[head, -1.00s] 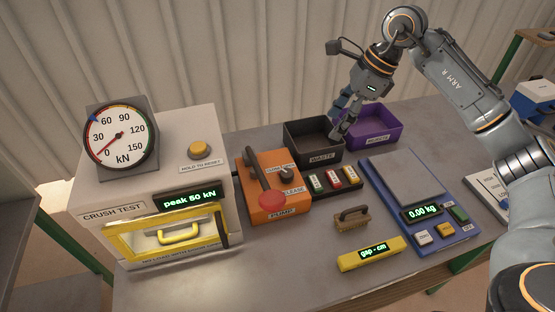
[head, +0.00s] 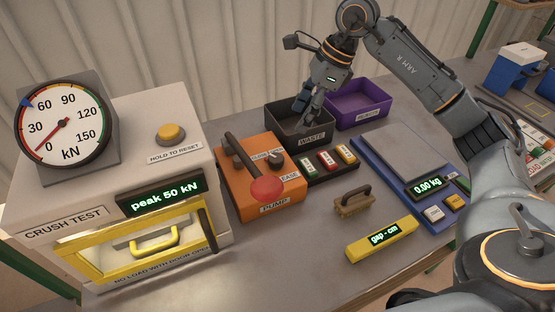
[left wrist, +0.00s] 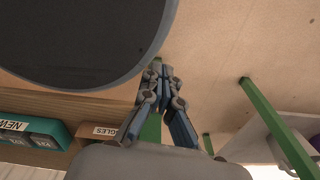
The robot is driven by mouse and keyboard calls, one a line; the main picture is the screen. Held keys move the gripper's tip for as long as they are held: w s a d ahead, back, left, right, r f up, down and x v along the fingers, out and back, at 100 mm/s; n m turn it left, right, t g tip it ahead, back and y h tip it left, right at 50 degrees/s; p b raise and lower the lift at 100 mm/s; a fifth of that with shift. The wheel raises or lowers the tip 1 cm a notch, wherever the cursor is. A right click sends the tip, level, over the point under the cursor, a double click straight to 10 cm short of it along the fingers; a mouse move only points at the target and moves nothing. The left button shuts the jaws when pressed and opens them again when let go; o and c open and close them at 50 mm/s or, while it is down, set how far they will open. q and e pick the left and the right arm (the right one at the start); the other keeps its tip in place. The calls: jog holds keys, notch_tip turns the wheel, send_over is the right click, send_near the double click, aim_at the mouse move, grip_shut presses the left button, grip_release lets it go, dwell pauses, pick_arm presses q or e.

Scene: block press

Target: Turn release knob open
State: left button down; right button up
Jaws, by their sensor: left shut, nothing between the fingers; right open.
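The orange pump box (head: 232,185) stands right of the crush test machine in the head view. A dark release knob (head: 276,156) sits on its top, by a partly covered label. The pump lever with its red ball end (head: 266,190) crosses the box top, left of and in front of the knob. My right gripper (head: 308,118) points down at the black waste bin, behind and right of the knob and apart from it. It is open and empty. My left gripper (left wrist: 160,78) shows only in the left wrist view, shut and empty, away from the pump.
The press (head: 190,125) with its gauge (head: 64,122) reads peak 50 kN. The waste bin (head: 312,137) and purple bin (head: 360,112) stand behind. A brush (head: 353,203), yellow gap gauge (head: 382,239) and blue scale (head: 400,165) lie right. Bare table shows before the pump.

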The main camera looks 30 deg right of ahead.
aim_at(276, 157)
jog(key=p+x, duration=0.3)
jog(key=x, duration=1)
jog(key=shift+a+f, duration=0.15)
jog(key=shift+f, duration=0.15)
pick_arm(q)
jog(key=r, duration=0.3)
jog(key=shift+w+a, duration=0.15)
jog(key=shift+w, duration=0.15)
pick_arm(e)
jog(key=c, duration=1.2)
pick_arm(q)
jog(key=shift+f, duration=0.1)
pick_arm(e)
jog(key=shift+o, duration=0.2)
